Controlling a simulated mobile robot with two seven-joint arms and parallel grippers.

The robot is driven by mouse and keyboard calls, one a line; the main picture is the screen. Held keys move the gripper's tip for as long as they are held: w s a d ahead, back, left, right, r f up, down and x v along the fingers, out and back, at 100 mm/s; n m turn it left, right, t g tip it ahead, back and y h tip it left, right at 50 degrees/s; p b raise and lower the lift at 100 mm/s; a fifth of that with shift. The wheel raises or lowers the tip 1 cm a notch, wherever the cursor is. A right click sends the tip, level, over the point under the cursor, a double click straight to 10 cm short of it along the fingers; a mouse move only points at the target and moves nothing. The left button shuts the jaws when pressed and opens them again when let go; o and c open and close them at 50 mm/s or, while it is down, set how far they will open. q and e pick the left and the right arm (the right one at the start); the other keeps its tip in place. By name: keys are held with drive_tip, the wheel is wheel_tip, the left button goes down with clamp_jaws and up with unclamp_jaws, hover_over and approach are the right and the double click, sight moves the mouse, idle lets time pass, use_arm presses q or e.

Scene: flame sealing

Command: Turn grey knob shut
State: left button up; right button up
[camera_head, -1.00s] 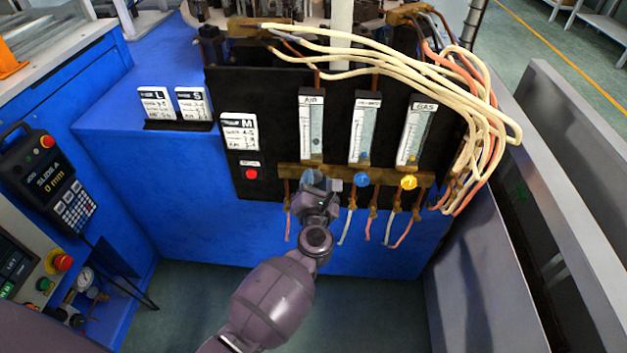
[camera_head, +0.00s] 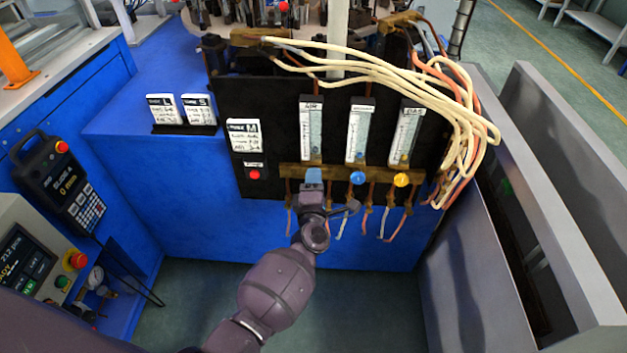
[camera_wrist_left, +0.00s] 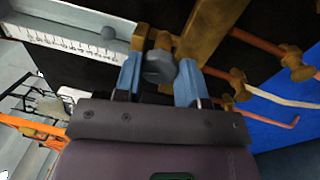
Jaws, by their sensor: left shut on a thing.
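The grey knob (camera_wrist_left: 159,67) sits on the brass manifold under the flow meters and shows in the left wrist view. My left gripper (camera_wrist_left: 161,78) has its two blue fingers on either side of the knob, shut on it. My right gripper is not in view.
Cream and orange hoses (camera_head: 450,105) loop over the panel's right side. Thin tubes hang below the manifold near my gripper. A red button (camera_head: 254,174) and the M card (camera_head: 243,136) are left on the black panel. A grey metal guard (camera_head: 480,230) stands at the right.

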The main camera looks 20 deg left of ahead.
use_arm(q)
drive_tip(key=shift+m+p, duration=0.35)
drive_tip(key=shift+m, duration=0.75)
drive_tip(key=o, duration=0.9)
drive_tip(key=shift+s, duration=0.1)
drive_tip(key=v, duration=1)
drive_tip(key=shift+s+p, duration=0.35)
drive_tip(key=shift+p, duration=0.1)
drive_tip(key=shift+f+m, duration=0.1)
drive_tip(key=shift+m, duration=0.2)
